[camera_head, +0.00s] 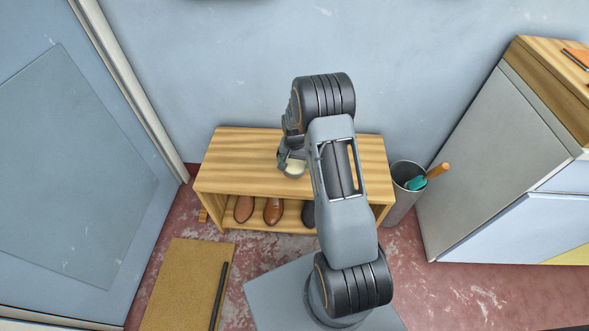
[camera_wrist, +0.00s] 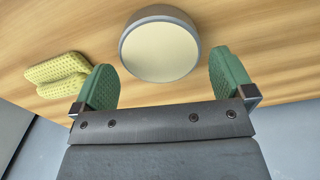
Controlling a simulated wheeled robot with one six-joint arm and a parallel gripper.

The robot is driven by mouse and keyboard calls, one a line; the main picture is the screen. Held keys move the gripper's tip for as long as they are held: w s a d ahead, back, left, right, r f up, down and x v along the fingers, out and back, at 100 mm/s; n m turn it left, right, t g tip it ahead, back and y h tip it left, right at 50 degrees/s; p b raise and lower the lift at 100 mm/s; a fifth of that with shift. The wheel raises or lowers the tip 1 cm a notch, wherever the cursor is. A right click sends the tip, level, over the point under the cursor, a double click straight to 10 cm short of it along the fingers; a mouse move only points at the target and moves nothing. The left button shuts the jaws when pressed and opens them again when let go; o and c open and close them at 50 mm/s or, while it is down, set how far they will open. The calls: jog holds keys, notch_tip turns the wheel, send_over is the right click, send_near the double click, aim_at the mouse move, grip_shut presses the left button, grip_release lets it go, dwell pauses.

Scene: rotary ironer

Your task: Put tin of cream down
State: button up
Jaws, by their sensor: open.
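The tin of cream (camera_wrist: 160,48) is round and grey-rimmed with a pale cream top. In the wrist view it rests on the wooden top of the bench (camera_wrist: 278,60), upright, between the green pads of my gripper (camera_wrist: 170,82). The pads stand open, with a gap between each pad and the tin. In the head view my gripper (camera_head: 291,158) is low over the middle of the wooden bench (camera_head: 235,165). The pale top of the tin (camera_head: 293,168) shows there at the gripper, partly hidden by my arm.
A yellow textured thing (camera_wrist: 57,74) lies on the bench left of my gripper. Brown shoes (camera_head: 273,211) stand on the shelf below. A grey bin (camera_head: 402,200) with a wooden-handled item is at right, near a grey cabinet (camera_head: 490,160). The bench's left top is clear.

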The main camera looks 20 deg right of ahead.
aim_at(294, 166)
notch_tip(294, 166, down, 4)
jog(key=shift+r+b, duration=0.25)
jog(key=shift+b, duration=0.15)
jog(key=shift+c, duration=0.4)
jog(key=shift+r, duration=0.1)
jog(key=c, duration=0.8)
